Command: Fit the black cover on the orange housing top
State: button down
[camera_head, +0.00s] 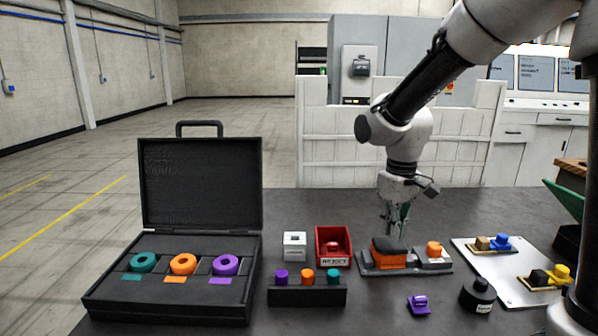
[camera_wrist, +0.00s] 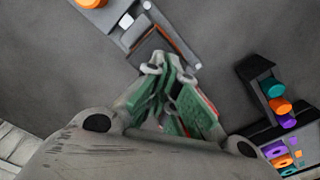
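The orange housing (camera_head: 388,259) sits on a grey fixture plate in the head view. The black cover (camera_head: 385,242) is at its top, looking slightly tilted; whether it is fully seated is unclear. In the wrist view, the cover (camera_wrist: 150,47) shows as a dark rectangle with a thin orange edge of the housing (camera_wrist: 177,40) along one side. My gripper (camera_head: 394,230) points down at the cover, its fingertips just above or touching it. In the wrist view, my gripper's green-padded fingers (camera_wrist: 171,73) are close together and hide part of the cover; their grip is unclear.
An orange round part (camera_head: 433,249) stands on the same fixture plate (camera_head: 407,269). A red reject bin (camera_head: 333,258) and white block (camera_head: 294,246) stand left, behind a rack (camera_head: 307,296) of coloured knobs. An open black case (camera_head: 170,300) is far left. A black bottle (camera_head: 478,294) is front right.

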aim_at(390, 244)
jog(key=shift+f, duration=0.3)
dwell(0.4)
jog(key=shift+f, duration=0.75)
dwell(0.3)
jog(key=shift+r, duration=3.5)
